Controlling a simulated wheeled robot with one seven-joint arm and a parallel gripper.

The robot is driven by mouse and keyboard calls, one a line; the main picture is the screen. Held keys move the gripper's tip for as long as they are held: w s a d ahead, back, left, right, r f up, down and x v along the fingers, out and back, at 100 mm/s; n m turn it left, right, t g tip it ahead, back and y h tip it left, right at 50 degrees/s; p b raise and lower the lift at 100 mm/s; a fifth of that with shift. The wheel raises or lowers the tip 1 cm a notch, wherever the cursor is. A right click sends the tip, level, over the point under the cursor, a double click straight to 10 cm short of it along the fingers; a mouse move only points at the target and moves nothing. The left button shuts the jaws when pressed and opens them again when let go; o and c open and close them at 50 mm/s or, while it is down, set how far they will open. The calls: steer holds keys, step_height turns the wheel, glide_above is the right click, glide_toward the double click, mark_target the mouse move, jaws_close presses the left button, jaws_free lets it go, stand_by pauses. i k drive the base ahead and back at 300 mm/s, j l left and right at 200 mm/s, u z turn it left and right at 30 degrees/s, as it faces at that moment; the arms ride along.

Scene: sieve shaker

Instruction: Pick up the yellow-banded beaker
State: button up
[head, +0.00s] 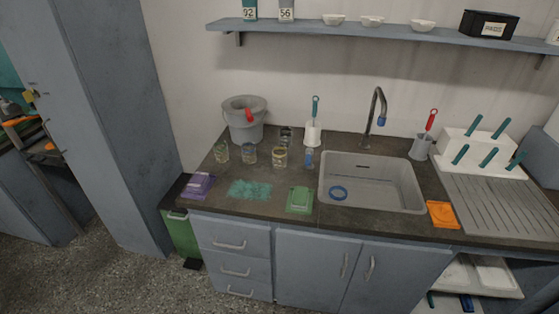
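Several small glass vessels stand on the dark counter left of the sink. The one at the front right of this group (280,157) shows a yellow-looking band and appears to be the yellow-banded beaker. To its left stands a glass beaker with a bluish band (249,154). Farther left is a glass beaker with a yellow-green tint (221,153); its band colour is hard to tell at this size. A darker glass jar (286,136) stands just behind the yellow-banded beaker. My gripper is not in view.
A grey bucket (244,131) stands behind the beakers. A blue-capped bottle (309,158) and a brush in a white holder (313,134) stand right of them. A teal cloth (250,190), purple pack (198,186) and green pack (300,200) lie in front. The sink (408,198) is to the right.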

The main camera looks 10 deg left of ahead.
mark_target(280, 158)
steer(key=i+j+u, duration=0.2)
steer(key=u, duration=0.2)
steer(key=i+j+u, duration=0.1)
steer(key=i+u, duration=0.65)
